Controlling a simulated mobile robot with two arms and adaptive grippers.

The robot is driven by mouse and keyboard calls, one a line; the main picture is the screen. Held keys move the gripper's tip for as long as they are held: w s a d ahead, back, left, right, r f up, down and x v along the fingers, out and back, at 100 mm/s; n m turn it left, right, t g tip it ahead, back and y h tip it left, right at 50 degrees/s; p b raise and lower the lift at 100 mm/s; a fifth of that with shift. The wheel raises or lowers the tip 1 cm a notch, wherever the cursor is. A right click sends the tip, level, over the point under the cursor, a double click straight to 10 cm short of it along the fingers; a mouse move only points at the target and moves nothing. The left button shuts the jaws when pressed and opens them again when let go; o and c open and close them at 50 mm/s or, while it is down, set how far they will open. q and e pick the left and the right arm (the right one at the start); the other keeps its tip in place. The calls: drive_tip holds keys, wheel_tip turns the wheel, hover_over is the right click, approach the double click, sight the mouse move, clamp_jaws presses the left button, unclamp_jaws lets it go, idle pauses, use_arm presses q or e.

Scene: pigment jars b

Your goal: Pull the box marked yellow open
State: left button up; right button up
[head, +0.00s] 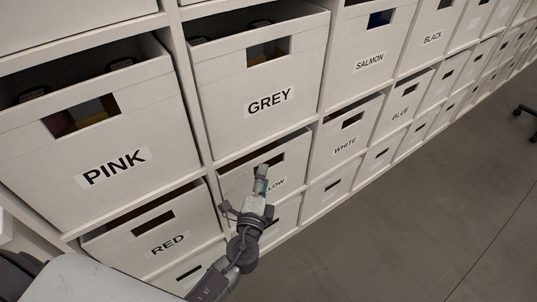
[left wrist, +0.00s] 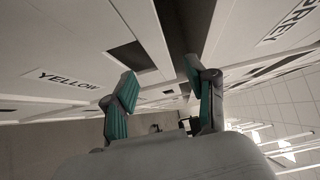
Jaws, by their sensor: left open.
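The box marked yellow (head: 235,183) sits in the shelf below the grey box; in the head view my left gripper covers part of its label, leaving "LOW" readable. My left gripper (head: 262,172) is in front of this box, close to its dark handle slot. In the left wrist view the yellow box (left wrist: 85,35) shows its full label and its slot (left wrist: 130,56). There my left gripper (left wrist: 163,95) has its two green-padded fingers apart with nothing between them, the slot near one fingertip. Whether a finger touches the box I cannot tell. My right gripper is not in view.
The grey box (head: 225,110) is directly above, the pink box (head: 100,185) upper left, the red box (head: 130,248) lower left and the white box (head: 335,155) to the right. More boxes continue rightward.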

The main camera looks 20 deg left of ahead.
sight(269, 157)
use_arm(q)
drive_tip(key=w, duration=0.5)
drive_tip(key=w+a, duration=0.1)
drive_tip(key=w, duration=0.2)
drive_tip(key=shift+w, duration=0.35)
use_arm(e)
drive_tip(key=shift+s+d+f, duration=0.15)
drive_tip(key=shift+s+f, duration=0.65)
use_arm(q)
drive_tip(key=shift+f, duration=0.1)
clamp_jaws()
